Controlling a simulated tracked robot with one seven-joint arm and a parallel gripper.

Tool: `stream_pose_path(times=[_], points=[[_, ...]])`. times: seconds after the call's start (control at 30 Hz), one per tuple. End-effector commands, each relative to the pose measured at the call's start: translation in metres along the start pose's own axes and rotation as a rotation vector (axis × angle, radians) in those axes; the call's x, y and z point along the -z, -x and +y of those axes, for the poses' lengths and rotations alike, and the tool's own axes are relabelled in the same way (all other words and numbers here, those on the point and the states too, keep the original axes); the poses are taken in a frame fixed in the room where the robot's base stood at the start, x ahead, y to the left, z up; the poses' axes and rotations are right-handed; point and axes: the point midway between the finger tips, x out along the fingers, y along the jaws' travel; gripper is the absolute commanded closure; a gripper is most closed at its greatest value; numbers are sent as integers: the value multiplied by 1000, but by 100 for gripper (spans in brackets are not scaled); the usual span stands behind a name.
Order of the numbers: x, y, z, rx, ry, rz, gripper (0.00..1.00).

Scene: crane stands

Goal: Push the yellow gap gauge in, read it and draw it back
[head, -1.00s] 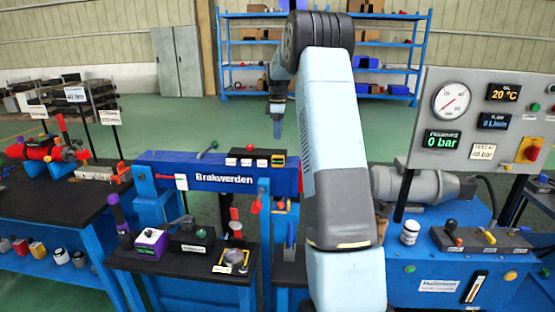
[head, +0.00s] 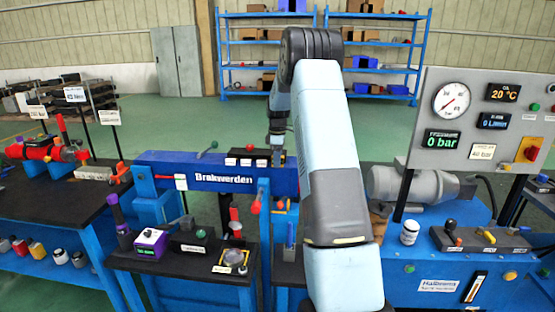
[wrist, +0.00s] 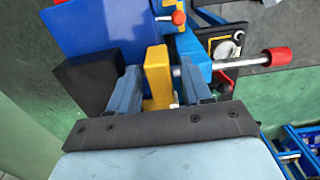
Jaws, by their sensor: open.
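The yellow gap gauge (wrist: 157,78) stands as an upright block between my two fingers in the wrist view, at the edge of the blue beam (wrist: 104,30). My gripper (wrist: 160,88) is open, with one finger on each side of the gauge. I cannot tell whether either finger touches it. In the head view my gripper (head: 277,160) is at the right end of the blue beam (head: 215,181), and the gauge is mostly hidden behind it.
A dark block (wrist: 87,80) sits close left of my left finger in the wrist view. A rod with a red knob (wrist: 279,57) sticks out on the right. Small dark boxes (head: 246,157) line the beam top. A grey gauge panel (head: 472,118) stands to the right.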

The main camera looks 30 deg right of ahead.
Motion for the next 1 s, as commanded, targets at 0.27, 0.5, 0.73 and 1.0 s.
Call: stream_pose_path(times=[0.27,0.5,0.73,1.0], points=[[0,0,0,0,0,0,63],[0,0,0,-1,1,0,86],[1,1,0,-2,1,0,100],[1,1,0,-3,1,1,100]])
